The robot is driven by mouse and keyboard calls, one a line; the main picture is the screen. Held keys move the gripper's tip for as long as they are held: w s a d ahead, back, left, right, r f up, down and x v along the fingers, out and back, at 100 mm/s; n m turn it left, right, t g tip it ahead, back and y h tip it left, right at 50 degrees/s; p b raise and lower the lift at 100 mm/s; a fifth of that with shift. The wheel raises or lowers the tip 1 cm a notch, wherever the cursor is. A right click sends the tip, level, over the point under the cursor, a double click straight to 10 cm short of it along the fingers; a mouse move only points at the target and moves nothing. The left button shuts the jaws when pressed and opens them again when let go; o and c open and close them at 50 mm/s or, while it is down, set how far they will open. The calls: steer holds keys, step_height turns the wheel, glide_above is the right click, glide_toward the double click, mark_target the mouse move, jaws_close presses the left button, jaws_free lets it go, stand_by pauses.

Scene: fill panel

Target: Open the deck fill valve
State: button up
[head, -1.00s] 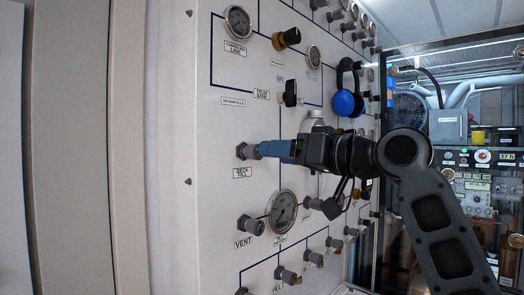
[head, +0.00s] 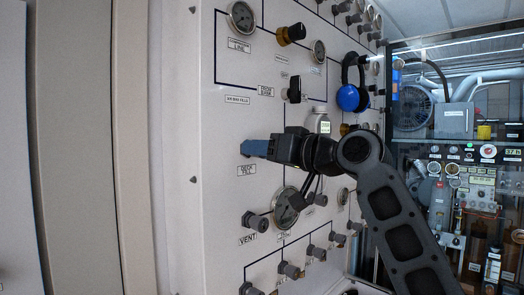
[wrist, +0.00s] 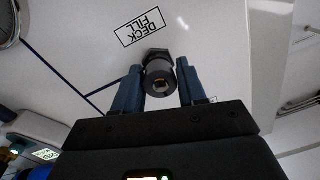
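The deck fill valve is a dark grey round knob (wrist: 161,76) on the white panel. In the wrist view it stands beside the DECK FILL label (wrist: 140,27). That label also shows in the head view (head: 246,169). My gripper (wrist: 161,68) has its two blue fingers on either side of the knob, with a narrow gap seen at each side, so it looks open around it. In the head view my gripper (head: 254,148) reaches in from the right, level with the panel, and its fingers hide the knob.
A pressure gauge (head: 285,208) and the VENT knob (head: 255,221) sit below my gripper. A black knob (head: 295,89) and blue ear defenders (head: 350,98) are above it. A glass-fronted equipment area (head: 455,150) lies to the right.

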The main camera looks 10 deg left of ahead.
steer(key=c, duration=0.6)
steer(key=shift+c, duration=0.2)
steer(key=shift+f+b, duration=0.1)
steer(key=shift+b, duration=0.25)
